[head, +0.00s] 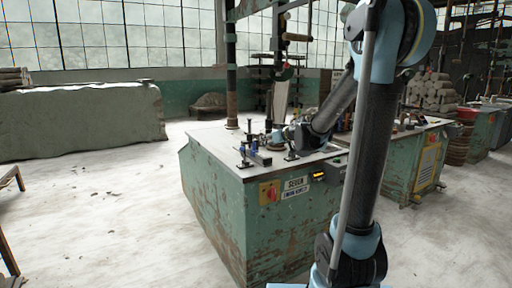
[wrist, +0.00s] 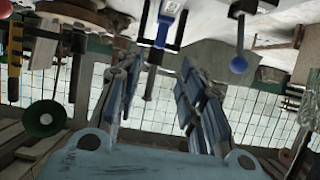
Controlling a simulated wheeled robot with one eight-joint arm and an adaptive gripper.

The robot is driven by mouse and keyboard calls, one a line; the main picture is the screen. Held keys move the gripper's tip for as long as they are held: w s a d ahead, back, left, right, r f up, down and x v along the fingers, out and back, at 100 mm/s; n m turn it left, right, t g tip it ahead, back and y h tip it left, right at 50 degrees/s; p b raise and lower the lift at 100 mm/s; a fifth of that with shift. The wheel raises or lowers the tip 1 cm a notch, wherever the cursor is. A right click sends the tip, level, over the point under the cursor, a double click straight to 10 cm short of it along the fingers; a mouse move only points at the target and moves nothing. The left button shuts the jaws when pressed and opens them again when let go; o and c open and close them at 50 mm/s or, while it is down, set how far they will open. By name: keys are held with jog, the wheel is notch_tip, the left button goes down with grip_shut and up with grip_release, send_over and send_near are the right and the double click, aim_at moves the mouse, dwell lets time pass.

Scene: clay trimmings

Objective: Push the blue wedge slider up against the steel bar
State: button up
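My gripper (wrist: 158,62) is open in the wrist view, its two jointed fingers spread apart with nothing held between them. A blue part (wrist: 163,28) on a dark metal fitting lies beyond the fingertips, apart from them; it may be the wedge slider, but its wedge shape is not clear. A metal rod with a dark end hangs from it into the gap between the fingers. In the head view small blue fixture parts (head: 253,147) stand on the bench top, left of my wrist. I cannot pick out the steel bar with certainty, and my arm hides part of the bench.
The green bench (head: 220,203) has a pale top and a red switch (head: 269,192) on its front. A second bench (head: 405,165) stands to the right.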

jog(key=x, duration=1.3)
jog(key=shift+w+a+f, duration=0.1)
jog(key=shift+w+a, duration=0.15)
jog(key=shift+c, duration=0.2)
grip_shut()
